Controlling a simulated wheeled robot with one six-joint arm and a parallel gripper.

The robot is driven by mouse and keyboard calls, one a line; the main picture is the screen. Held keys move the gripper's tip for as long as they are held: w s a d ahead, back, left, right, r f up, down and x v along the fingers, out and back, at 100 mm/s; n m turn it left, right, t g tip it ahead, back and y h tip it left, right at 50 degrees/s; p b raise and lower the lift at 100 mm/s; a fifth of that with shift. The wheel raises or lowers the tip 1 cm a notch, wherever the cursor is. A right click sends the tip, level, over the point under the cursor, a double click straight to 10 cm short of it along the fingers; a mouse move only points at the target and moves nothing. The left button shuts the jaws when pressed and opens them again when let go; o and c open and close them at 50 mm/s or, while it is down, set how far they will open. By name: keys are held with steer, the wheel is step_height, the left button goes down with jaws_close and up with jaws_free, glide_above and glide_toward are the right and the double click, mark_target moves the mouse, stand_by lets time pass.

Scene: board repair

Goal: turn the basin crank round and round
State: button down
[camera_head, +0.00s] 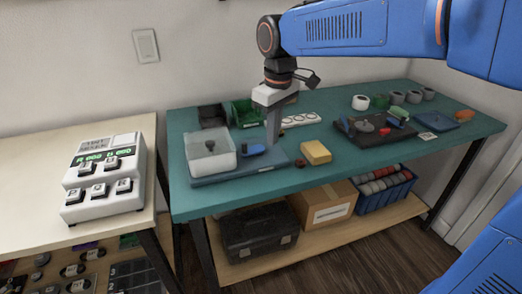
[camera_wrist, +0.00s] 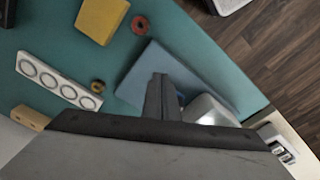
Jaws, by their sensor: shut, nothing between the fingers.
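The basin (camera_head: 211,160) is a pale box with a small dark knob (camera_head: 209,145) on top, on a blue base plate (camera_head: 215,180) at the left of the green table. A small blue part (camera_head: 252,149) lies beside the basin's right side; I cannot tell which piece is the crank. My gripper (camera_head: 272,142) points down just right of the blue part, fingers shut and empty. Contact with anything is unclear. In the wrist view my gripper (camera_wrist: 160,78) is over the base plate (camera_wrist: 215,80), with the basin (camera_wrist: 208,110) partly hidden behind my wrist.
A yellow block (camera_head: 316,152) lies right of the plate, with a red ring (camera_head: 300,162) near it. A white strip with rings (camera_head: 300,119) and a green bin (camera_head: 243,112) are behind. A black board (camera_head: 372,131) is further right. A white keyed device (camera_head: 105,180) stands on the left table.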

step_height(320, 180, up, 6)
stand_by(0.9)
stand_by(0.7)
steer(key=a, duration=0.6)
steer(key=shift+g+h, duration=0.3)
steer(key=shift+g, duration=0.1)
steer(key=shift+s+a+f, duration=0.1)
steer(key=shift+s+f, duration=0.1)
steer(key=shift+f, duration=1.25)
steer(key=shift+s+a+f, duration=0.1)
steer(key=shift+s+f, duration=0.1)
steer(key=shift+f, duration=1.25)
